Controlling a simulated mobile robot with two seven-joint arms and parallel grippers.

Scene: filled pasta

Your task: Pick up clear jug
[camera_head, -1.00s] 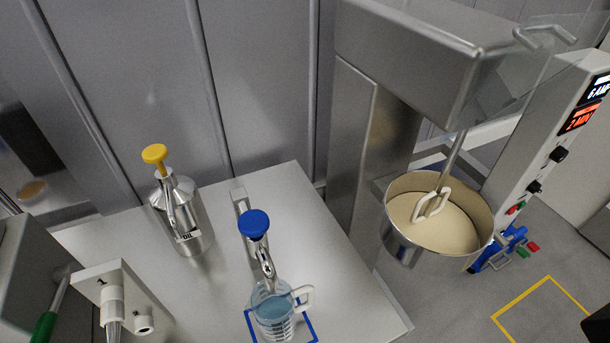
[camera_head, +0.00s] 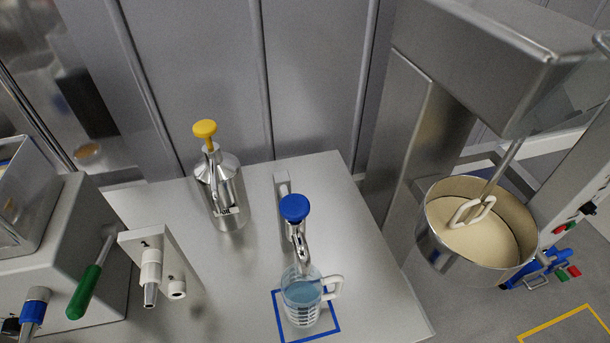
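The clear jug (camera_head: 301,300) stands upright on the table, inside a blue square outline. It holds bluish liquid, has markings on its wall, and its white handle (camera_head: 332,287) points right. A metal tap with a blue knob (camera_head: 294,208) stands just behind it, its spout coming down over the jug's mouth. Neither of my grippers shows in the view.
The table (camera_head: 257,262) also holds a metal oil dispenser with a yellow top (camera_head: 219,190). A machine with a green-handled lever (camera_head: 86,291) stands at left. A mixer bowl (camera_head: 432,243) with pale contents is at right. Bare table lies left of the jug.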

